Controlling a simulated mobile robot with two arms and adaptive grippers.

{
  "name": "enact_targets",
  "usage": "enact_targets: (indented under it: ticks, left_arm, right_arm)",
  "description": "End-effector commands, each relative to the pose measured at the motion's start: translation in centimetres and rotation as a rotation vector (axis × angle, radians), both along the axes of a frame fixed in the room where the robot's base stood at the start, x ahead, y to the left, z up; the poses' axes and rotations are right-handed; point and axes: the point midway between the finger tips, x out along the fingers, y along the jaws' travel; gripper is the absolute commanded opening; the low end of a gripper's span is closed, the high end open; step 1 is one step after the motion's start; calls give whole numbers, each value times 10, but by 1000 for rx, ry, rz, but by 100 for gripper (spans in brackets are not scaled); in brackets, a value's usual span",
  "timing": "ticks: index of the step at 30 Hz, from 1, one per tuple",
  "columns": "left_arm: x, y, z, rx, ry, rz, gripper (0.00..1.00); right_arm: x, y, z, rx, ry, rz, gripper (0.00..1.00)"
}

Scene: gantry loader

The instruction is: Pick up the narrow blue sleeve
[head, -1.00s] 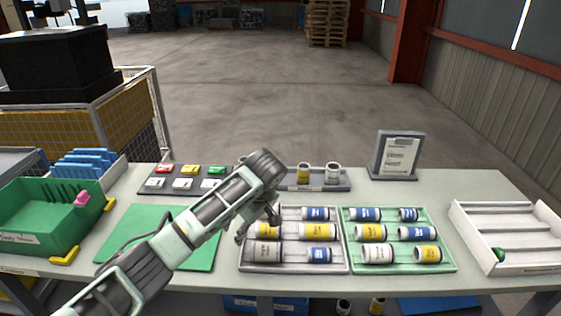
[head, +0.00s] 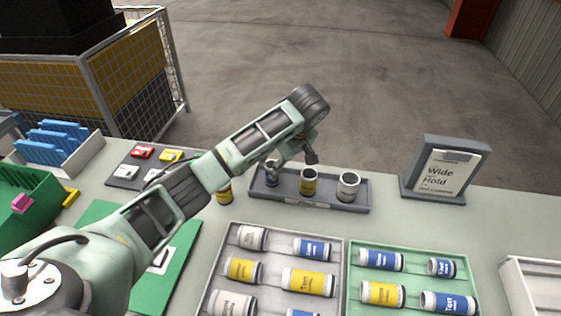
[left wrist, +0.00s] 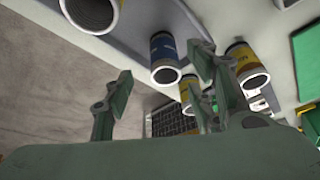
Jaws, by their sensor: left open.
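A blue sleeve (head: 271,179) stands upright at the left end of the grey rack (head: 320,199), partly hidden by my left gripper. Blue sleeves also lie in the grey tray and the green tray; one in the grey tray (head: 312,249) is on its side. My left gripper (head: 291,165) is over the left part of the grey rack, empty. In the left wrist view its fingers (left wrist: 162,72) are spread, with the standing blue sleeve (left wrist: 163,50) seen between and beyond them, not gripped. My right gripper is out of view.
A yellow sleeve (head: 309,182) and a white sleeve (head: 348,186) stand in the same rack. Another yellow sleeve (head: 224,191) stands left of it, partly behind my arm. A sign (head: 445,171) reading "Wide Hold" stands to the right. Table between rack and sign is clear.

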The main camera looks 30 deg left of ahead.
Motion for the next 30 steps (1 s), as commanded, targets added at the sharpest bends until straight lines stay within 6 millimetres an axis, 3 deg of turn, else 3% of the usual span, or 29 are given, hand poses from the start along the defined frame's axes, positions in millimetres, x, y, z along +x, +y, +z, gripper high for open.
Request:
enact_targets:
  ticks: [5, 21, 29, 30]
  left_arm:
    - [1, 4, -9, 1, 3, 0, 52]
    - [4, 27, -71, 1, 2, 1, 52]
    - [5, 28, -73, 0, 0, 0, 52]
    - [5, 28, -73, 0, 0, 0, 48]
  right_arm:
    - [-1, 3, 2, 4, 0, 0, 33]
    - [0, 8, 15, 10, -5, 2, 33]
    - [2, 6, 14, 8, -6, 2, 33]
    - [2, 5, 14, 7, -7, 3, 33]
